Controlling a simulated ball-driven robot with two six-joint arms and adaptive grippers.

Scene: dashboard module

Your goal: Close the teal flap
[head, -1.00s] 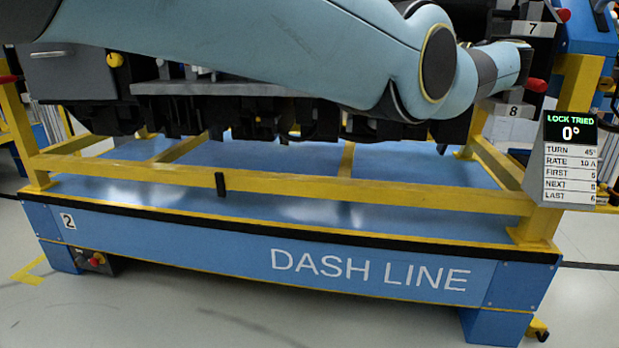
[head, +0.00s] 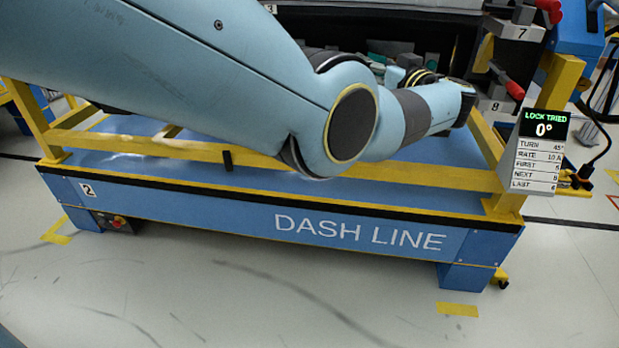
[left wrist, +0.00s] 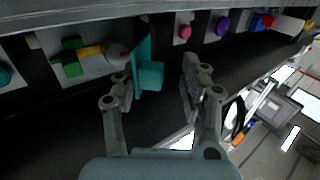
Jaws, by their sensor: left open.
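The teal flap (left wrist: 149,76) shows in the left wrist view as a teal plate standing out from the dark panel, with a block on its right side. My left gripper (left wrist: 157,88) is open, its two grey fingers on either side of the flap. The flap is closer to the left finger; I cannot tell whether they touch. In the head view my left arm reaches across from the left, and its gripper cannot be made out clearly. My right gripper is in neither view.
A green cross-shaped handle (left wrist: 72,57), a pink knob (left wrist: 184,31) and a purple knob (left wrist: 222,24) line the panel. In the head view, a yellow rail (head: 200,150) and blue base (head: 200,212) stand below my arm. A display (head: 541,150) reads "LOCK TRIED 0°".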

